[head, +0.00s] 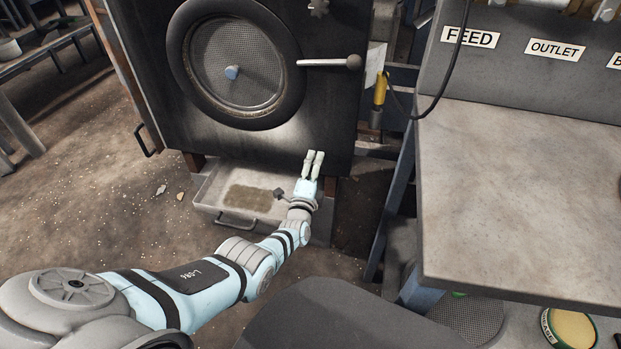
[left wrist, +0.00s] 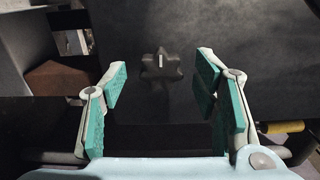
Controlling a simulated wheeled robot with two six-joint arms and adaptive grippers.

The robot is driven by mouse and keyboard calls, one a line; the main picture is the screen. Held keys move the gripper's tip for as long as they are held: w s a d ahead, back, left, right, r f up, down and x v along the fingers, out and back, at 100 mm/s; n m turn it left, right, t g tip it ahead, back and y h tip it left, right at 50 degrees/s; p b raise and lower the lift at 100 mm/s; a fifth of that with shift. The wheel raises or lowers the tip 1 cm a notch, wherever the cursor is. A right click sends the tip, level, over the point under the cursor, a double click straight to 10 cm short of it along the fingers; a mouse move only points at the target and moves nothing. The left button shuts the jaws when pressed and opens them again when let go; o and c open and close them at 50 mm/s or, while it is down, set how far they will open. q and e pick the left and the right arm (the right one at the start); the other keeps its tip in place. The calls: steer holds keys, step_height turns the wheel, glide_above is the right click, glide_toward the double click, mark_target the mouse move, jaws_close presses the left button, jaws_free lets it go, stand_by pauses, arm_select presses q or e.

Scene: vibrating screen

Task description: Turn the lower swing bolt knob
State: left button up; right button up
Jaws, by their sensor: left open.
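A black star-shaped knob (left wrist: 161,68) with a pale mark in its middle stands on the dark panel (left wrist: 245,60) in the left wrist view. My left gripper (head: 315,154) is open in front of the dark machine box (head: 335,110), near its lower right corner. In the left wrist view its fingers are spread to the left and right of the knob, with clear gaps and no visible contact. In the head view this knob is not visible around the gripper. Another star knob (head: 319,7) shows higher up at the top edge. My right gripper is not in view.
A round mesh window (head: 238,62) and a lever (head: 325,62) with a ball end are on the box front. A metal tray (head: 210,186) with brown grains sits below. A grey table (head: 520,190) stands at right. A yellow-handled object (head: 380,90) hangs beside the box.

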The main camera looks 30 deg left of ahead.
arm_select(q)
steer(key=v, duration=1.2)
steer(key=shift+w+a, duration=0.1)
